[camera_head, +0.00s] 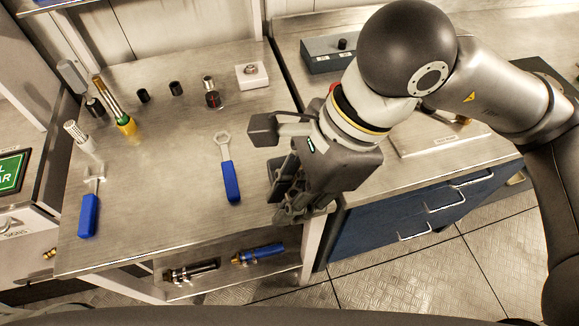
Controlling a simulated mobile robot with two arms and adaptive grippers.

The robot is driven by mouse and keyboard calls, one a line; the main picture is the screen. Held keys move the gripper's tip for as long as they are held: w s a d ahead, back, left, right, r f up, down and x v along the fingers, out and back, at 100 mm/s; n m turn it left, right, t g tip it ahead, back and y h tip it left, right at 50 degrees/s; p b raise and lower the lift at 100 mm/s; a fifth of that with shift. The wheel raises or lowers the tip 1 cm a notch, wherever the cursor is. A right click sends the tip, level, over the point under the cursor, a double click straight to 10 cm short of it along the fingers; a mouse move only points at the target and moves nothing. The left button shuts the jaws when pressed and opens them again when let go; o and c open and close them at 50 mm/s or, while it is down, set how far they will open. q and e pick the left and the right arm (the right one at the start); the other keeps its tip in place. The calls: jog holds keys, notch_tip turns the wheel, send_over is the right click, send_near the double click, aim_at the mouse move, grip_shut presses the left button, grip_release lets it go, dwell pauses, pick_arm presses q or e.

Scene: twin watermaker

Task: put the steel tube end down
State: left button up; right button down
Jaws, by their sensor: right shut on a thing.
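My right gripper (268,154) is above the right front part of the steel workbench (150,220), to the right of a blue-handled ring wrench (229,172). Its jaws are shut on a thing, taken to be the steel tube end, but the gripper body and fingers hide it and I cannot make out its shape. I cannot tell whether it touches the bench. My left gripper is not in view.
Several small black and steel fittings (176,88) stand at the back of the bench near a white block (251,76). A blue-handled tool (89,212) lies front left. A blue cylinder (260,253) lies on the lower shelf. The bench's front middle is clear.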

jog(key=w+a+f+p, duration=0.1)
jog(key=w+f, duration=0.3)
jog(key=w+f+p, duration=0.2)
jog(key=w+f, duration=0.2)
jog(key=w+a+f+p, duration=0.1)
jog(key=w+f+p, duration=0.1)
jog(key=w+f, duration=0.2)
jog(key=shift+w+a+f, duration=0.15)
jog(key=shift+w+a, duration=0.1)
jog(key=shift+a, duration=0.1)
jog(key=shift+f, duration=0.1)
jog(key=shift+f, duration=0.25)
jog(key=c, duration=1.3)
grip_release()
jog(key=shift+r, duration=0.1)
jog(key=shift+c, duration=0.2)
